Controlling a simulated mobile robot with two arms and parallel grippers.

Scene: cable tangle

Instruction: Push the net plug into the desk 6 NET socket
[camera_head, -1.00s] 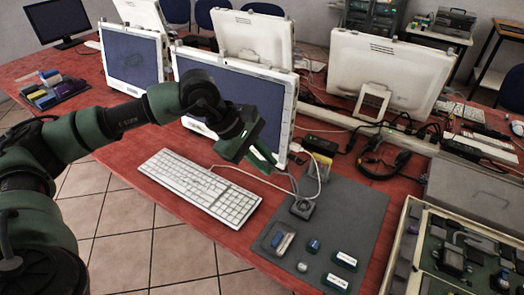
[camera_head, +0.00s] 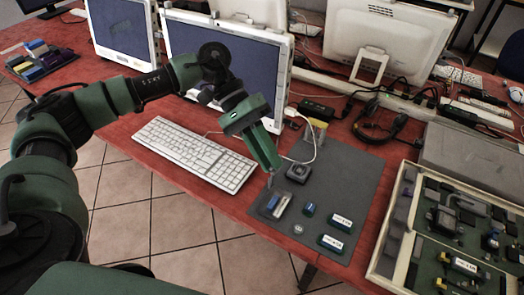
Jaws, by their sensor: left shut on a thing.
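My left gripper (camera_head: 275,168) points down over the grey mat (camera_head: 352,185), close to its left edge. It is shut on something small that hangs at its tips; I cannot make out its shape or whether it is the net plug. Below it on the mat is a dark tray with a blue and tan piece (camera_head: 278,204). Two green blocks with white labels, one upper (camera_head: 341,223) and one lower (camera_head: 331,243), lie at the mat's front. Their print is too small to read, so I cannot tell which is the NET socket. My right gripper is not in view.
A dark square block (camera_head: 299,172) with a white cable (camera_head: 318,145) stands beside the gripper. A small blue piece (camera_head: 308,209) and a round grey piece (camera_head: 298,229) lie nearby. The keyboard (camera_head: 195,152) is left; a case of circuit boards (camera_head: 398,235) is right.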

